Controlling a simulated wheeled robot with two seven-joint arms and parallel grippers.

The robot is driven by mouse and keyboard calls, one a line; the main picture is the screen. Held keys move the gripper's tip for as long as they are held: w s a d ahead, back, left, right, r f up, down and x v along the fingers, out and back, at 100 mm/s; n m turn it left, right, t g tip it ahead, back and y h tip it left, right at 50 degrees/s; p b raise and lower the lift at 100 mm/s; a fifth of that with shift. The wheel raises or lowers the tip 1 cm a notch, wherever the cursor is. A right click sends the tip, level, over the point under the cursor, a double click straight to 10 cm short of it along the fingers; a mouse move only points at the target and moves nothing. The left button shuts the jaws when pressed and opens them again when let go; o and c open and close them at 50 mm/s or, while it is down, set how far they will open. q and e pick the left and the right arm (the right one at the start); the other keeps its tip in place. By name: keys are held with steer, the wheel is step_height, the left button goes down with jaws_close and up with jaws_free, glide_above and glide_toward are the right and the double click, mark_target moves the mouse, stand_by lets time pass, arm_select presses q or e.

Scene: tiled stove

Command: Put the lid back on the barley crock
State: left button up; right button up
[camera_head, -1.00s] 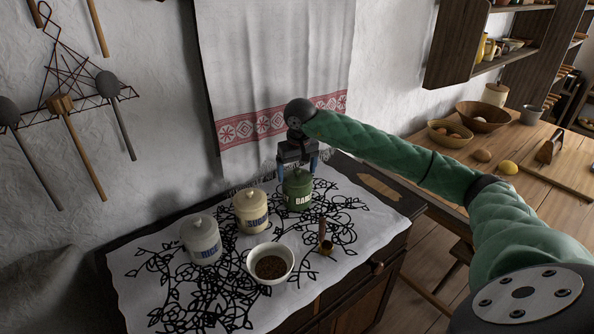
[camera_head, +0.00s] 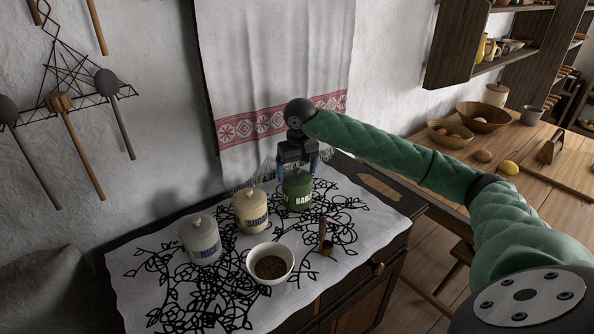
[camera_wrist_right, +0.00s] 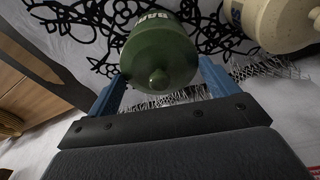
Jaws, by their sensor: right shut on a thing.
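The green barley crock (camera_head: 298,201) stands upright at the back right of the cloth-covered cabinet top, its label facing forward. Its green lid (camera_wrist_right: 158,66), with a round knob, shows in the wrist view between the blue fingers. The lid looks seated on the crock; I cannot see a gap, but the fingers partly hide the rim. My right gripper (camera_head: 297,166) points down over the crock and is shut on the lid, one finger on each side. My left gripper is not in view.
A cream sugar crock (camera_head: 251,213) and a white rice crock (camera_head: 201,244) stand to the left. A white bowl of dark grain (camera_head: 270,264) and a small scoop (camera_head: 323,238) lie in front. A hanging cloth (camera_head: 265,70) is close behind.

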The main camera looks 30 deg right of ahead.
steer(key=shift+b, duration=0.4)
stand_by(0.5)
steer(key=o, duration=0.8)
steer(key=shift+r+p, duration=0.7)
steer(key=shift+r, duration=2.75)
jaws_close()
